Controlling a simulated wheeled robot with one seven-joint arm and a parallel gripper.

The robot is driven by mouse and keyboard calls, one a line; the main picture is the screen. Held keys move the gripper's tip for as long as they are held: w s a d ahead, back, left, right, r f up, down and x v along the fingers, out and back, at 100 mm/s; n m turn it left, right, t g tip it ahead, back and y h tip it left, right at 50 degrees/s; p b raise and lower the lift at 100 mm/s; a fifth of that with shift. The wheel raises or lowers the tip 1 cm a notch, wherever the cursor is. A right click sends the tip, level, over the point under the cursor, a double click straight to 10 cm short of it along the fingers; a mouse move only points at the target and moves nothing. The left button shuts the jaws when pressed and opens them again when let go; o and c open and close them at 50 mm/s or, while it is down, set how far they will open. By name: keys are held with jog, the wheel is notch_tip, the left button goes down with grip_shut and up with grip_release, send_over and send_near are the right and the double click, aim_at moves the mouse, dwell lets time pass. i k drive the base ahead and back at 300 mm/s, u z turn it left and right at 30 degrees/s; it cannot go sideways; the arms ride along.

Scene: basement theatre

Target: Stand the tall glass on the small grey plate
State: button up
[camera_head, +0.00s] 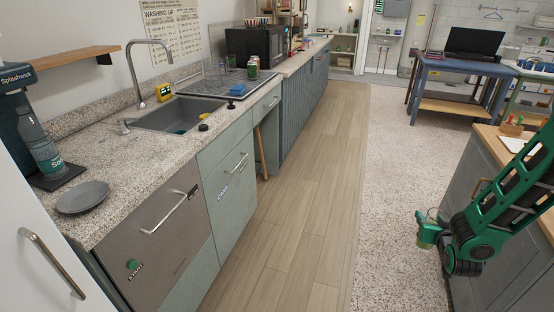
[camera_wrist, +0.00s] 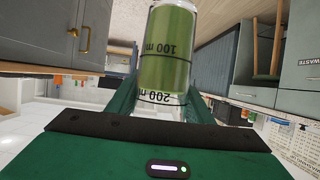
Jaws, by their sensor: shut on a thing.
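The small grey plate (camera_head: 82,197) lies bare on the speckled counter at the left, near the counter's front edge. My gripper (camera_head: 428,232) is at the right, in front of the right-hand cabinet and far from the plate. In the wrist view my gripper (camera_wrist: 165,110) is shut on the tall glass (camera_wrist: 169,50), a clear one with green contents and marks reading 100 and 200. Its print is upside down there, as is the room, so the glass seems upright. In the head view the glass is too small to make out clearly.
A bottle machine (camera_head: 40,150) stands behind the plate. The sink (camera_head: 185,115) and tap (camera_head: 150,70) lie further along the counter. The counter (camera_head: 130,165) right of the plate is clear. Open floor (camera_head: 300,210) separates my gripper from the counter.

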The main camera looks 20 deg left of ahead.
aim_at(85, 199)
jog(key=u, duration=1.1)
jog(key=i, duration=0.4)
jog(key=u, duration=0.25)
